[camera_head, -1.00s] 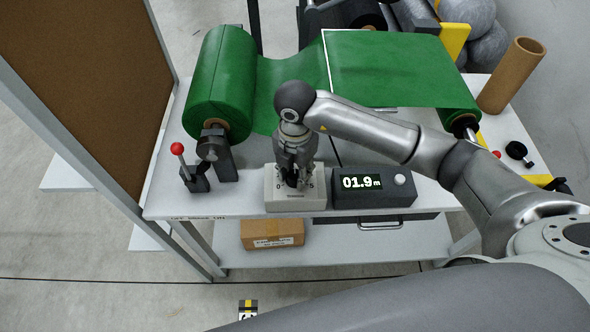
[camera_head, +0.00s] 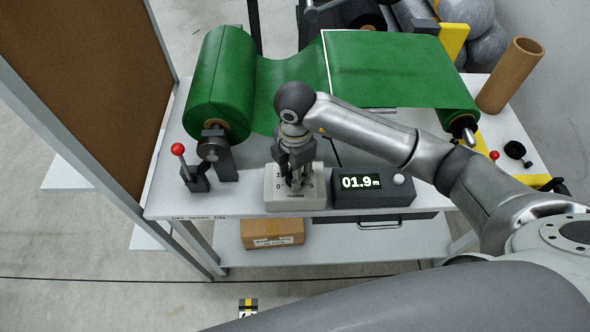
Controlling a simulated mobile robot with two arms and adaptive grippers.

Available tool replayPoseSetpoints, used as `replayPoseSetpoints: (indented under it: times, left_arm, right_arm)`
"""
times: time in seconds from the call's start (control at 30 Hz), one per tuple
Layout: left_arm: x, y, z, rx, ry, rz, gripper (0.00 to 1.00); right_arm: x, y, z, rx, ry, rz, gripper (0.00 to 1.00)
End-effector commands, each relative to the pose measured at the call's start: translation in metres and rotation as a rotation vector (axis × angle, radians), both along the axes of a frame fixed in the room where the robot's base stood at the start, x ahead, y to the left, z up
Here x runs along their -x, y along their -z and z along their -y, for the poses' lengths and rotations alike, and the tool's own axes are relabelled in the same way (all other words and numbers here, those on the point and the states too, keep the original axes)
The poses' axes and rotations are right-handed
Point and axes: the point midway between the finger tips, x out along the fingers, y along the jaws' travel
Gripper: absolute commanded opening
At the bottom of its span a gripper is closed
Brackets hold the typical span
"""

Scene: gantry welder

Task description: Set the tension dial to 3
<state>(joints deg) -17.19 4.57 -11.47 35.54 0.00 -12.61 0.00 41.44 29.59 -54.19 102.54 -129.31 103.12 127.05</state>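The tension dial sits on a pale grey box (camera_head: 312,200) at the front edge of the table. Printed scale marks show at the left and right of the dial, but the knob and its pointer are mostly hidden by my fingers, so the setting cannot be read. My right gripper (camera_head: 295,180) comes down from above onto the dial, its fingers closed around the knob. My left gripper is not in view.
A black display box (camera_head: 372,188) reading 01.9 m stands close right of the dial box. A red-knobbed lever (camera_head: 190,168) stands left. A green roll (camera_head: 222,80) lies behind, its sheet spread right. A cardboard tube (camera_head: 510,76) stands at right.

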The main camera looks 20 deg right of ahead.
Motion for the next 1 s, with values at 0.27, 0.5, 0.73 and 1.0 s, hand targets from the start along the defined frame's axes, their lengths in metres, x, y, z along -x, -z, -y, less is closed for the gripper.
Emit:
replayPoseSetpoints:
  times: [0.27,0.5,0.73,1.0]
  left_arm:
    - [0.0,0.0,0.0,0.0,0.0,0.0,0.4]
    - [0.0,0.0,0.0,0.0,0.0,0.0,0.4]
    - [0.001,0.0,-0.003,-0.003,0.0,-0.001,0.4]
    - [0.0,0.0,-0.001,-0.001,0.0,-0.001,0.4]
  right_arm:
    - [-0.002,-0.001,0.0,-0.001,0.001,0.005,0.43]
    - [-0.001,-0.001,0.0,0.0,0.0,0.002,0.55]
    - [-0.001,-0.005,0.0,-0.001,-0.001,0.003,0.55]
    - [-0.002,-0.052,0.0,-0.001,-0.003,0.008,0.55]
